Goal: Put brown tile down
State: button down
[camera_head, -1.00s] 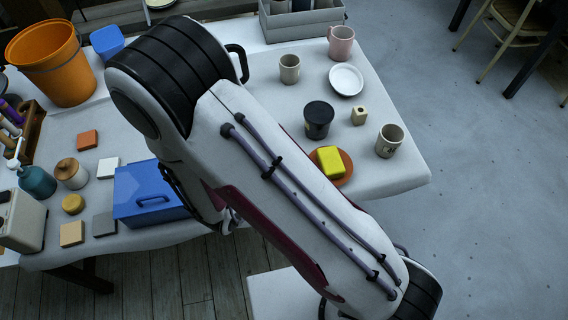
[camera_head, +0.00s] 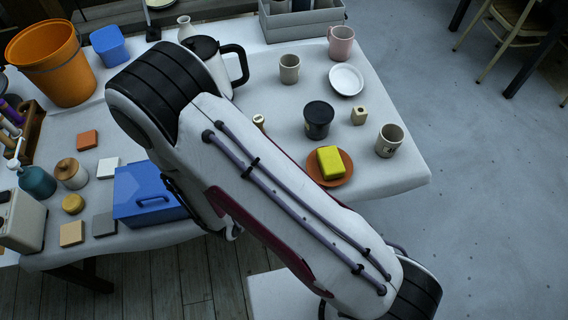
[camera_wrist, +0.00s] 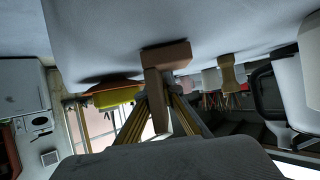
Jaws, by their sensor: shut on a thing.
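My gripper (camera_wrist: 160,98) shows in the wrist view with its two tan fingers closed on the brown tile (camera_wrist: 154,88), which is seen edge-on between them. A wider brown piece (camera_wrist: 166,55) meets the tile's far end, close to the white tabletop; I cannot tell whether it is part of the same thing or a separate one, nor whether the tile touches the table. In the head view my arm hides the gripper and the tile.
A yellow block (camera_head: 330,161) lies on an orange plate (camera_head: 338,177), right of my arm. A dark-handled white pot (camera_head: 222,66) and a blue box (camera_head: 150,192) stand close to the arm.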

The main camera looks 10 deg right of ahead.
jog(key=shift+f, duration=0.15)
jog(key=c, duration=2.2)
grip_release()
jog(key=shift+s+a+r, duration=0.2)
jog(key=shift+a+r, duration=0.1)
jog(key=shift+r, duration=0.05)
jog(key=shift+v, duration=5.6)
jog(key=shift+r, duration=0.1)
